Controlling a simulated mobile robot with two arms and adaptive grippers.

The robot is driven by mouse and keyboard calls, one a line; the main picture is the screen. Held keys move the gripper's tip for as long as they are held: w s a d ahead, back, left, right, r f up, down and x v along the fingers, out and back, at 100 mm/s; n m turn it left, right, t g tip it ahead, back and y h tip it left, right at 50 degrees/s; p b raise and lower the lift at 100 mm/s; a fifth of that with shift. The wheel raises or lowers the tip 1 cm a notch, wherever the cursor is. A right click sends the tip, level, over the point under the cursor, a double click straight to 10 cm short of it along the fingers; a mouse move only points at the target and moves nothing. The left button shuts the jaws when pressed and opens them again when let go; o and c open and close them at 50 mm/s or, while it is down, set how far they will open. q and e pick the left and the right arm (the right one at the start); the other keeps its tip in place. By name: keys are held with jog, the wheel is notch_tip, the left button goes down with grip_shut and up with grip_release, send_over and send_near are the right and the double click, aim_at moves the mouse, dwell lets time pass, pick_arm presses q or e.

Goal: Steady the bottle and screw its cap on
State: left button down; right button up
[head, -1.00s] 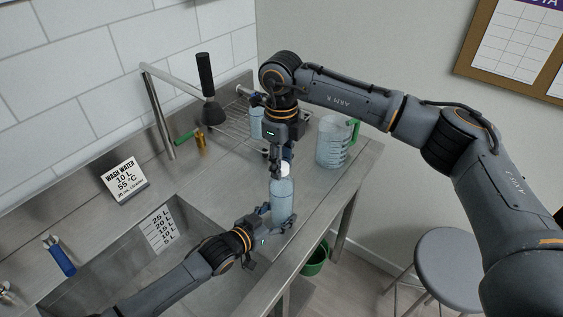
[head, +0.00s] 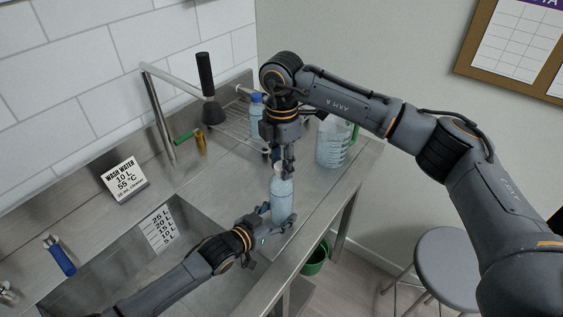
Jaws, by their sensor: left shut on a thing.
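A clear bottle (head: 281,199) stands upright near the front edge of the steel counter. My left gripper (head: 268,222) is shut on it low down, from the left and front. My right gripper (head: 282,165) points straight down over the bottle's neck, with its fingers right at the top. The cap is mostly hidden by these fingers, so I cannot tell whether it is held or how it sits on the neck.
A measuring jug (head: 331,146) with a green handle stands behind to the right. A blue-capped bottle (head: 256,113) is by the wire rack (head: 227,122). A sink basin (head: 120,262) lies to the left. A stool (head: 447,262) and green bucket (head: 317,260) are below the counter.

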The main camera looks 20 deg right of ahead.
pick_arm(q)
jog(key=shift+a+f, duration=0.1)
jog(key=shift+f, duration=0.1)
pick_arm(e)
jog(key=o, duration=0.4)
pick_arm(q)
jog(key=c, duration=0.9)
grip_release()
jog(key=shift+c, duration=1.4)
pick_arm(e)
notch_tip(320, 180, up, 12)
pick_arm(q)
jog(key=o, duration=1.1)
jog(key=shift+r, duration=0.15)
jog(key=shift+c, duration=0.2)
